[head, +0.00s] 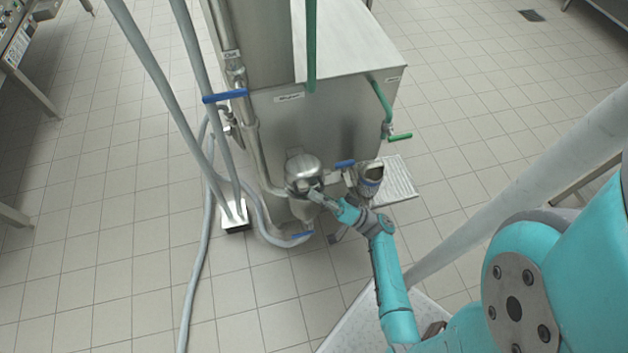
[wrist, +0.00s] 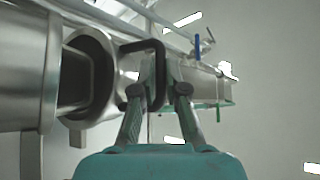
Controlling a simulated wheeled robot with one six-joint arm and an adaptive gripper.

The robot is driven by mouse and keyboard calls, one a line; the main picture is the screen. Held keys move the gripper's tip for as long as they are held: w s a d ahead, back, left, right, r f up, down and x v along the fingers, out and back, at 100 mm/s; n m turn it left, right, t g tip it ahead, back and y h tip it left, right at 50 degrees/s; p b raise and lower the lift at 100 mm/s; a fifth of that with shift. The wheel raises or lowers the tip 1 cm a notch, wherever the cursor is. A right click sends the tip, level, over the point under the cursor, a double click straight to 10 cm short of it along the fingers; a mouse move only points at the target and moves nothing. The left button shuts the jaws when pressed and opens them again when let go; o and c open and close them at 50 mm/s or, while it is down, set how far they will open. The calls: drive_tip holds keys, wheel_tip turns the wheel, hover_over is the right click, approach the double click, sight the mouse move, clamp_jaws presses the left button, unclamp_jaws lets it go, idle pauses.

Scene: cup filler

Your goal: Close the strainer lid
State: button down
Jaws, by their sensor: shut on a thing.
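The strainer (head: 303,168) is a rounded steel vessel low on the front of the steel machine in the head view. In the wrist view its steel body (wrist: 25,70) fills the left side. A round steel lid (wrist: 108,62) stands beside it, with a dark gap showing between the two. A black bent handle (wrist: 157,65) projects from the lid. My gripper (wrist: 158,85) is shut on this handle, one finger on each side. In the head view my gripper (head: 316,197) is at the strainer's front, and the handle is too small to make out.
The steel machine (head: 318,125) stands behind the strainer. A blue valve handle (head: 345,164) and a second steel fitting (head: 370,175) are close on the right. Grey hoses (head: 203,235) run down on the left. The tiled floor on the left is mostly clear.

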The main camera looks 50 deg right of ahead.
drive_tip(key=shift+s+a+f, duration=0.1)
drive_tip(key=shift+s+f, duration=0.1)
drive_tip(key=shift+f, duration=0.75)
drive_tip(key=shift+s+a+f, duration=0.1)
drive_tip(key=shift+s+f, duration=0.05)
drive_tip(key=shift+f, duration=0.75)
drive_tip(key=c, duration=1.5)
unclamp_jaws()
drive_tip(key=shift+w+d, duration=0.1)
drive_tip(key=shift+w, duration=0.05)
